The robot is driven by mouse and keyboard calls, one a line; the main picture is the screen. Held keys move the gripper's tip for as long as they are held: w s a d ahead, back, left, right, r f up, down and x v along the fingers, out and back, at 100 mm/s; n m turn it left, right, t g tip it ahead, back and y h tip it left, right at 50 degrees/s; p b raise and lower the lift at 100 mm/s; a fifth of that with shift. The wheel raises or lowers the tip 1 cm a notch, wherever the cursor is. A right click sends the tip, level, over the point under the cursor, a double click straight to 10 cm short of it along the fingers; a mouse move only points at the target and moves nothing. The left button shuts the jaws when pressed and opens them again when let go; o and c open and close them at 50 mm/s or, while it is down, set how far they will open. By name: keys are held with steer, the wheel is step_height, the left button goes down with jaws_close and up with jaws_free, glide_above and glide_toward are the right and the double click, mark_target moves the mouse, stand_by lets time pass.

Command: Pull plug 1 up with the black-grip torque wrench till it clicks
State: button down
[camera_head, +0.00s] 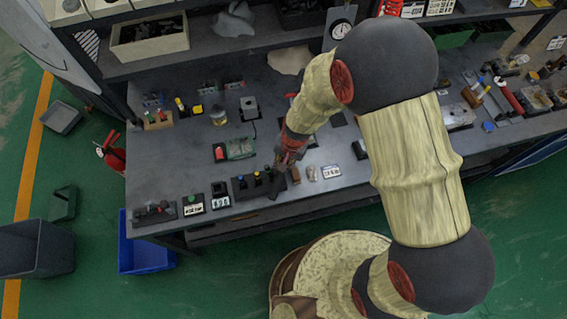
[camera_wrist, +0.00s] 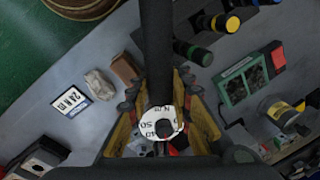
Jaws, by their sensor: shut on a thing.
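My gripper (camera_wrist: 160,125) is shut on a torque wrench with a black shaft (camera_wrist: 158,50). The wrench's white dial (camera_wrist: 158,122) with numbers sits between the fingers, and the shaft runs away from the wrist camera. In the head view my gripper (camera_head: 290,155) is over the bench's front part, at the right end of the dark plug block (camera_head: 242,186).
A brown block (camera_wrist: 124,68), a grey lump (camera_wrist: 99,85) and a number card (camera_wrist: 70,99) lie beside the wrench. A green case (camera_wrist: 247,80) with a red part and a yellow-labelled jar (camera_wrist: 280,110) stand on the other side. Further small blocks (camera_head: 193,204) line the bench's front left.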

steer(key=shift+r+p, duration=2.45)
steer(key=shift+r, duration=0.75)
steer(key=shift+f, duration=0.1)
